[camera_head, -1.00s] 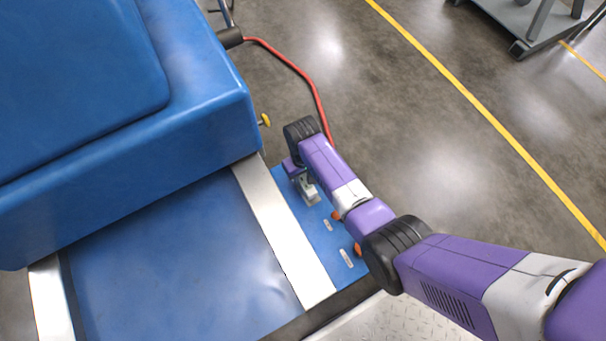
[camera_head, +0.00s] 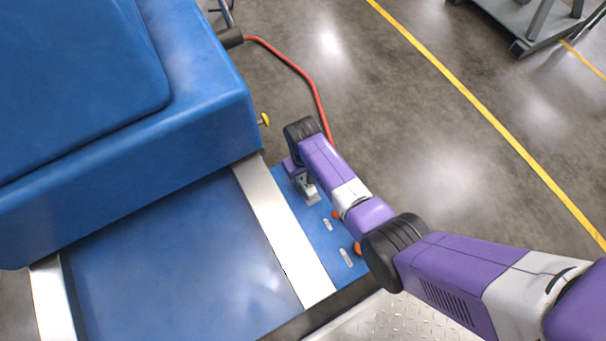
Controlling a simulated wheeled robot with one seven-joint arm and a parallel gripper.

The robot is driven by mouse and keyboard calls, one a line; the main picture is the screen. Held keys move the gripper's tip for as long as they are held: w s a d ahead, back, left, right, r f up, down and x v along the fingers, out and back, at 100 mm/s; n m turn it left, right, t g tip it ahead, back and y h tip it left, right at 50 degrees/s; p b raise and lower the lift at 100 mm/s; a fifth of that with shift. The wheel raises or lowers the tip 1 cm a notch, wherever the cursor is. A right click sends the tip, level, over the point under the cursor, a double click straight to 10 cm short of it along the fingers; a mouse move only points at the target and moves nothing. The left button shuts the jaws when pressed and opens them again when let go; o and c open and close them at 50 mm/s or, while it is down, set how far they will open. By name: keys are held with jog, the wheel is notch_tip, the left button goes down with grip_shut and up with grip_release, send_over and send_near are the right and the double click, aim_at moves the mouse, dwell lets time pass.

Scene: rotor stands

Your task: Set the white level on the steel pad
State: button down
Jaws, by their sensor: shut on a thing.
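My gripper (camera_head: 307,190) is at the far end of my purple arm, low over the blue side strip of the machine. It is shut on a small pale block, which I take as the white level (camera_head: 313,198). My wrist and the fingers partly hide it, and I cannot tell whether it touches the strip. A bare steel surface (camera_head: 280,230), which I take as the steel pad, runs as a long bright band just left of the gripper. Nothing lies on its visible part.
The blue strip (camera_head: 318,238) carries two small pale pieces or slots, and orange knobs (camera_head: 357,249) along its right edge. A red hose (camera_head: 300,72) runs behind my wrist.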

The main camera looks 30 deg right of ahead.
jog(key=shift+f, duration=0.35)
dwell(0.6)
jog(key=c, duration=1)
grip_release()
jog(key=shift+o, duration=0.2)
notch_tip(320, 180, up, 13)
jog(key=p, duration=1.2)
jog(key=shift+p, duration=0.4)
jog(key=shift+w, duration=0.1)
